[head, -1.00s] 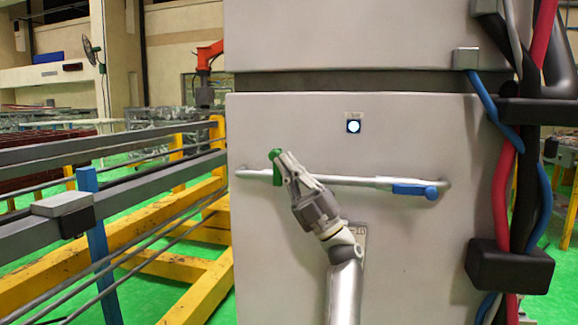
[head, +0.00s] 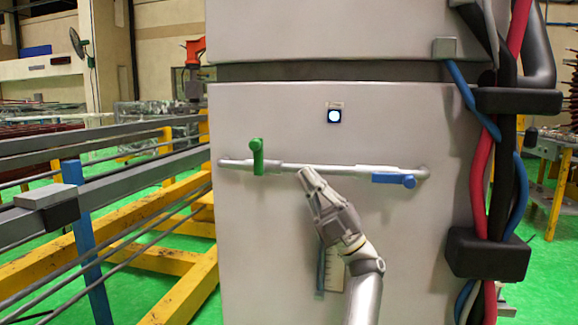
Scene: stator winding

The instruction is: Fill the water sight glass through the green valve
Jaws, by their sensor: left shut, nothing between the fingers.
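The green valve (head: 257,156) sits on the left part of a horizontal pipe on a grey cabinet front. Its handle stands upright, across the pipe. My left gripper (head: 306,173) is to the right of the valve, apart from it, with its fingers shut and empty in front of the pipe. Below the pipe, a narrow upright blue strip (head: 321,270) beside a pale plate (head: 336,277) looks like the water sight glass. My left arm hides part of it. My right gripper is not in view.
A blue valve (head: 393,179) lies along the pipe at the right. A small round white light (head: 334,116) is above the pipe. Thick red, black and blue cables (head: 500,165) run down the cabinet's right side. Yellow beams and grey rails (head: 110,170) stand at the left.

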